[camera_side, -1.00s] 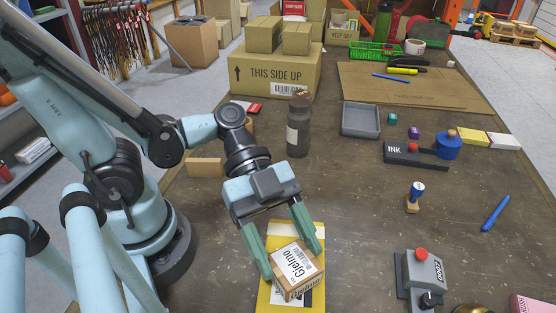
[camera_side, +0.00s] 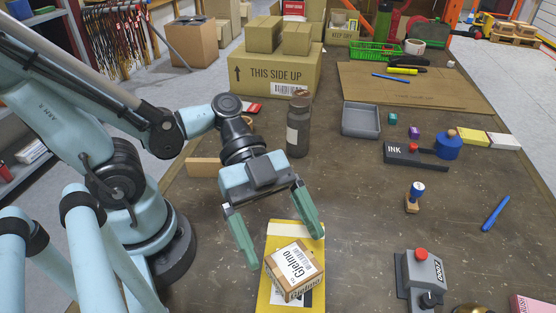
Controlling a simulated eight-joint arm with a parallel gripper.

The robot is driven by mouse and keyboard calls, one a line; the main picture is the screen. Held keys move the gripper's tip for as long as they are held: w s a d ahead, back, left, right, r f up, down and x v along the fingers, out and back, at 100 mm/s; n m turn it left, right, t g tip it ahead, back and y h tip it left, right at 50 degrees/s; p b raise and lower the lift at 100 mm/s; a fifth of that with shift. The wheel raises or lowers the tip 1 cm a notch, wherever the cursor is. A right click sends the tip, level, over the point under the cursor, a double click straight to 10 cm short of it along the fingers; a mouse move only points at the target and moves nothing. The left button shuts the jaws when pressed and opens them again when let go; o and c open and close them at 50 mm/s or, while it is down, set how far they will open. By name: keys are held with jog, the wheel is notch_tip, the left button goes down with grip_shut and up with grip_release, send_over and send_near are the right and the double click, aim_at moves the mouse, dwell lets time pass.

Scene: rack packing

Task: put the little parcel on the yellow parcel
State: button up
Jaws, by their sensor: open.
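The little parcel (camera_side: 293,270) is a small brown cardboard box with a white printed label. It rests on the yellow parcel (camera_side: 283,236), a flat yellow packet lying on the table near the bottom centre of the view. The little parcel covers the middle of the packet. My gripper (camera_side: 285,240) has green fingers spread wide apart, with nothing held between them. The fingers are above and behind the little parcel, and appear clear of it.
A dark bottle (camera_side: 298,128) stands behind my gripper. A grey tray (camera_side: 361,119), an ink pad (camera_side: 415,156), a stamp (camera_side: 414,197) and a grey device with a red button (camera_side: 422,270) are to the right.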

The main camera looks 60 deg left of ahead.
jog(key=s+v, duration=0.1)
jog(key=v, duration=0.9)
jog(key=w+a+f+n+t+y, duration=0.35)
jog(key=w+f+n+y, duration=0.3)
jog(key=n, duration=0.45)
jog(key=w+a+r+n+t+y, duration=0.3)
jog(key=w+a+n+t+y, duration=0.1)
jog(key=w+a+n+y, duration=0.1)
jog(key=w+n, duration=0.1)
jog(key=n, duration=0.1)
jog(key=shift+a+n+y, duration=0.3)
jog(key=shift+n+y, duration=0.05)
jog(key=shift+n, duration=0.05)
